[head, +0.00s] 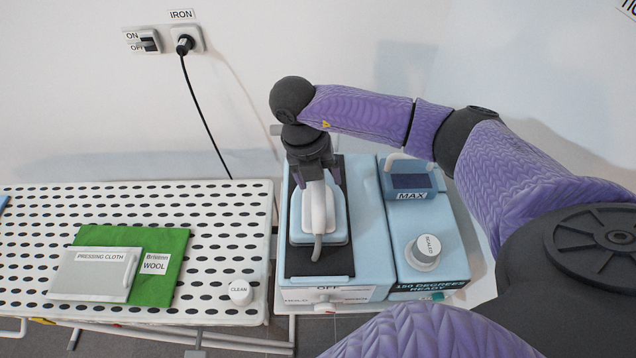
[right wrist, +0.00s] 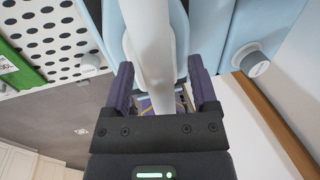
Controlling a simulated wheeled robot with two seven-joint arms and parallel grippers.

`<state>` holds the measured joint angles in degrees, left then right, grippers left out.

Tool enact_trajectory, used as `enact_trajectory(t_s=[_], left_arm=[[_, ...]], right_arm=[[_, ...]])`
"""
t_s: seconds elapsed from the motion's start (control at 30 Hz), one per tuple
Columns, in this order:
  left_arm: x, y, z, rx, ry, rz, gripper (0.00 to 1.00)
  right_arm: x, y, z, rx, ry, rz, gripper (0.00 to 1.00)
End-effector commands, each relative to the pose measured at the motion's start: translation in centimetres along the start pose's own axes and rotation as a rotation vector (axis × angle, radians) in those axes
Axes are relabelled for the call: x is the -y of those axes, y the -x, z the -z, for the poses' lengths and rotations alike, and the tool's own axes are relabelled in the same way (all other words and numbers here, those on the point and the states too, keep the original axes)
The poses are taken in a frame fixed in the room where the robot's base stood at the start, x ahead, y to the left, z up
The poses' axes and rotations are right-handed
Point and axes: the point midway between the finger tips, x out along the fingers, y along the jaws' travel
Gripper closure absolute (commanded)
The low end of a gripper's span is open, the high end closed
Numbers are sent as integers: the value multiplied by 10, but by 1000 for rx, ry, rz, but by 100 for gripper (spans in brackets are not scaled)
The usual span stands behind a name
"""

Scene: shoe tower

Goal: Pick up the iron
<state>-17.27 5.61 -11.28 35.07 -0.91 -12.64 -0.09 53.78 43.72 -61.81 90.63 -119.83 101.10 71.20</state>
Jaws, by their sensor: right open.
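The iron (head: 334,228) has a light blue body and a white handle. It rests on the dark plate (head: 318,265) of a light blue station. My right gripper (head: 317,178) comes down from above at the far end of the handle. In the right wrist view, its two fingers (right wrist: 161,70) stand open on either side of the white handle (right wrist: 150,35), with visible room beside it. The gripper partly hides the far end of the iron in the head view. My left gripper is not in view.
Left of the station is a perforated ironing board (head: 215,215) with a green wool cloth (head: 175,245), a pressing cloth (head: 90,272) and a white "CLEAN" knob (head: 240,291). To the right are a "MAX" tank (head: 405,168) and another knob (head: 427,248). A black cord (head: 205,120) hangs from the wall plug.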

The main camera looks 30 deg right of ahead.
Motion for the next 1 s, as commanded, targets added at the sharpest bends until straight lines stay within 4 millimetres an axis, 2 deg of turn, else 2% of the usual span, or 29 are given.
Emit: enact_trajectory(t_s=[0.4, 0.77, 1.0], left_arm=[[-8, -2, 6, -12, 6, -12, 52], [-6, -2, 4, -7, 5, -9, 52], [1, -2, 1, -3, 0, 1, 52]], right_arm=[[-1, -3, 0, 0, 0, -1, 25], [-1, -4, 0, 0, 0, -1, 25], [-1, -4, 0, 0, 1, -1, 76]])
